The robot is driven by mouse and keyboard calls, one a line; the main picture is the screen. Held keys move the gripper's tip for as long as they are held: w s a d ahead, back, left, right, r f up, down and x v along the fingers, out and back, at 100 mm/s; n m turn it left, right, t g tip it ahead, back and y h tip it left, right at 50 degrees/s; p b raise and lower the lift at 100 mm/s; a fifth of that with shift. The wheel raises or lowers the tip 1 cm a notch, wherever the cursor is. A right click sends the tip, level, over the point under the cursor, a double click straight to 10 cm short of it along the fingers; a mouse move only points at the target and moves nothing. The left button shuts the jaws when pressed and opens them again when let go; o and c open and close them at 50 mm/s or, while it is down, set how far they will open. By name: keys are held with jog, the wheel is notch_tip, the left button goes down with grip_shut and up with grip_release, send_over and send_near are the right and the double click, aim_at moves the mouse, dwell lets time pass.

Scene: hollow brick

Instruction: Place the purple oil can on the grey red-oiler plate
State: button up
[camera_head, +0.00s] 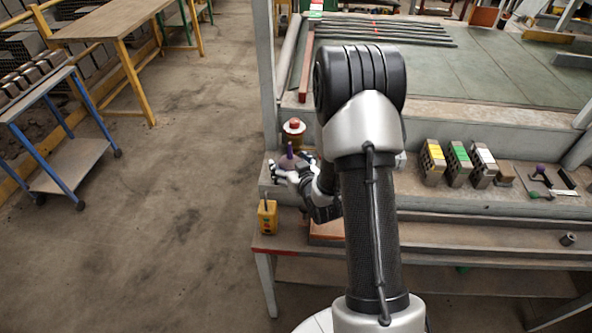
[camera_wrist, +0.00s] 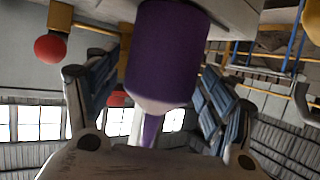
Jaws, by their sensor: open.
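The purple oil can (camera_head: 289,161) is at the left end of the grey ledge, its spout pointing up. In the wrist view, which looks upside down, its purple body (camera_wrist: 165,55) and pale tapered top lie between the two fingers. My gripper (camera_head: 294,168) is open around the can, with gaps visible beside it in the wrist view (camera_wrist: 160,88). Whether the can's base touches the ledge is hidden. A red-and-white oiler (camera_head: 293,128) stands just behind the can. I cannot make out the grey plate clearly.
A yellow box (camera_head: 267,217) stands lower, in front of the can. Several hollow bricks with coloured tops (camera_head: 458,162) line the ledge to the right, beside small tools (camera_head: 550,183). My arm hides the ledge's middle.

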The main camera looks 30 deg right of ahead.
jog(key=p+v, duration=0.6)
jog(key=v, duration=0.4)
jog(key=shift+r, duration=0.3)
jog(key=p+v, duration=0.1)
jog(key=p, duration=0.3)
jog(key=shift+s, duration=0.35)
jog(key=a+r+n+g, duration=0.1)
jog(key=a+r+g, duration=0.1)
jog(key=r, duration=0.6)
jog(key=a+r+n+g, duration=0.1)
jog(key=a+r+g, duration=0.2)
jog(key=r, duration=0.5)
jog(key=s+a+r+g, duration=0.1)
jog(key=s+a+r, duration=0.2)
jog(key=s, duration=0.4)
jog(key=s+a+r+g+y, duration=0.1)
jog(key=s+a+r, duration=0.2)
jog(key=s, duration=0.4)
jog(key=s+a+r+g, duration=0.1)
jog(key=s+a+r, duration=0.2)
jog(key=s+r, duration=0.2)
jog(key=s, duration=0.2)
jog(key=shift+s+a+m+g+y, duration=0.3)
jog(key=shift+s+a+g, duration=0.05)
jog(key=shift+g, duration=0.05)
